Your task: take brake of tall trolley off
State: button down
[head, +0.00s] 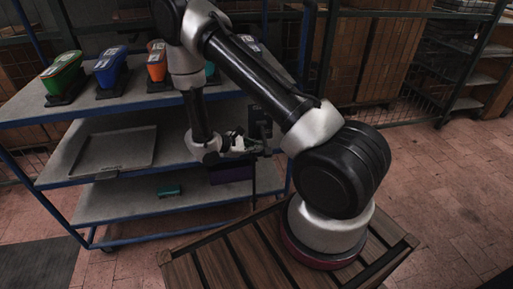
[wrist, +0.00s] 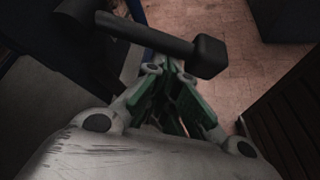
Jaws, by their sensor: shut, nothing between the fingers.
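The trolley (head: 110,184) has a blue frame and three grey shelves and stands at the left of the head view, partly hidden behind my arm. My gripper (head: 258,148) is at its right end, about level with the middle shelf. In the wrist view my gripper (wrist: 168,70) has its green-padded fingers together and empty. A dark bar with a block-shaped end (wrist: 209,56) crosses just beyond the fingertips; I cannot tell whether they touch. A dark block (head: 260,122) on a thin upright shows beside my gripper in the head view. I cannot tell whether this is the brake.
Green (head: 64,74), blue (head: 111,68) and orange (head: 156,65) bins stand on the top shelf. A grey tray (head: 115,150) lies on the middle shelf and a small green item (head: 169,191) on the bottom one. Racks stand behind. Brick floor (head: 455,190) is clear at right.

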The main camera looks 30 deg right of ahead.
jog(key=shift+s+r, duration=0.15)
jog(key=shift+r, duration=0.05)
notch_tip(320, 180, up, 7)
jog(key=n+g+y, duration=0.2)
jog(key=n+g, duration=0.3)
send_over(271, 150)
jog(key=w+a, duration=0.3)
jog(key=w, duration=0.1)
jog(key=shift+s+a+r, duration=0.15)
jog(key=shift+r, duration=0.15)
dwell(0.4)
jog(key=f, duration=0.1)
jog(key=s+a+f, duration=0.1)
jog(key=f, duration=0.1)
jog(key=shift+s+a+f, duration=0.2)
jog(key=shift+s+f, duration=0.15)
jog(key=shift+f, duration=0.05)
jog(key=w+v, duration=0.1)
jog(key=v, duration=0.9)
jog(key=shift+f, duration=0.2)
